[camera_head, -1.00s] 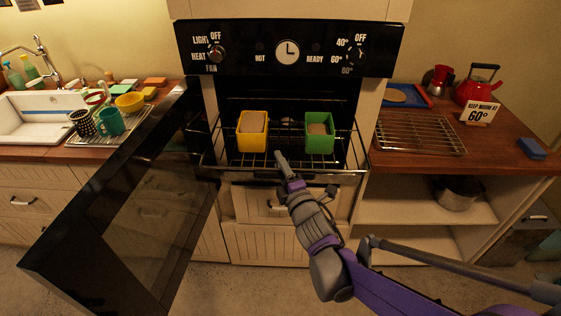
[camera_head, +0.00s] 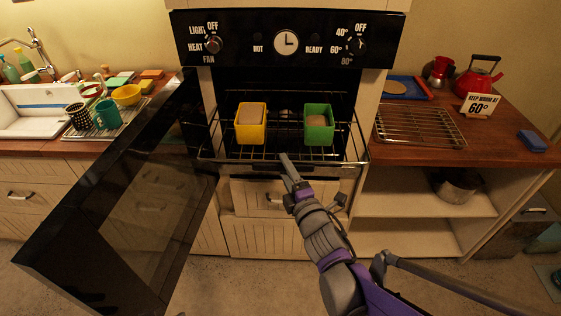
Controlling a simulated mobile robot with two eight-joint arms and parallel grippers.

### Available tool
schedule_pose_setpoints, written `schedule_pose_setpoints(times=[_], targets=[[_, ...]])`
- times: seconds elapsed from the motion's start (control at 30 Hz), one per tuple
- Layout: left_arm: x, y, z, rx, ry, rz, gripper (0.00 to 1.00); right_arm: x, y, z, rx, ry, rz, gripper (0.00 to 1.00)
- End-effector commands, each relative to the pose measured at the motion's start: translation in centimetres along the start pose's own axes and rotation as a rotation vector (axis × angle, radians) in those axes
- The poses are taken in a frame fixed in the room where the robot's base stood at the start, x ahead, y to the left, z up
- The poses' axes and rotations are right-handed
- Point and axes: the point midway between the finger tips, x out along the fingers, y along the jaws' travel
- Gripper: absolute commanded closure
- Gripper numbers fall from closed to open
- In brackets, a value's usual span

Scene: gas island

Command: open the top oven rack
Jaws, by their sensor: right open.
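The oven stands open, with its black glass door (camera_head: 150,215) swung out to the left. A wire rack (camera_head: 280,152) sits at the oven's mouth and appears to stick out past the front. A yellow tin (camera_head: 250,131) and a green tin (camera_head: 319,133), each with a brownish filling, stand upright on it. My right gripper (camera_head: 290,165) points up at the rack's front edge, near its middle. Its jaws are open and hold nothing. I cannot tell whether it touches the rack's front bar. My left gripper is not in view.
The open door blocks the space at the left. A cooling rack (camera_head: 419,128), a red kettle (camera_head: 478,80) and a "keep warm" sign (camera_head: 479,105) stand on the right counter. A dish rack (camera_head: 107,128) with mugs is at the left. A pot (camera_head: 456,188) sits on the shelf below.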

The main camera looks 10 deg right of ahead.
Motion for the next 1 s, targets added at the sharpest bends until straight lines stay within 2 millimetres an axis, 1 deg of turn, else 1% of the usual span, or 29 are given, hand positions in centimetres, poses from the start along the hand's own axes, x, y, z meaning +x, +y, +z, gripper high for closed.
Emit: schedule_pose_setpoints(times=[0.03, 0.1, 0.2, 0.33, 0.5, 1.0], targets=[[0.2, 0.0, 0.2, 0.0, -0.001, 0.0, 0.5, -1.2, -0.1, 0.0, 0.0, -0.001, -0.001, 0.38], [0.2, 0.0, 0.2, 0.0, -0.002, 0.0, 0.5, -2.4, -0.1, 0.1, -0.001, -0.001, -0.001, 0.38], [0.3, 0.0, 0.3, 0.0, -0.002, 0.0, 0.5, -3.9, -0.1, 0.1, 0.0, -0.001, -0.001, 0.38], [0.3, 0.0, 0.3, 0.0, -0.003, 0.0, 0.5, -5.1, -0.1, 0.0, 0.001, -0.001, -0.001, 0.38], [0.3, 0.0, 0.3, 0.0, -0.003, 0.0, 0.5, -5.8, -0.1, 0.0, 0.0, 0.0, -0.001, 0.38], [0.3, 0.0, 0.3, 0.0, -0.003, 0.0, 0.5, -5.8, -0.2, 0.1, 0.012, -0.006, -0.007, 0.38]])
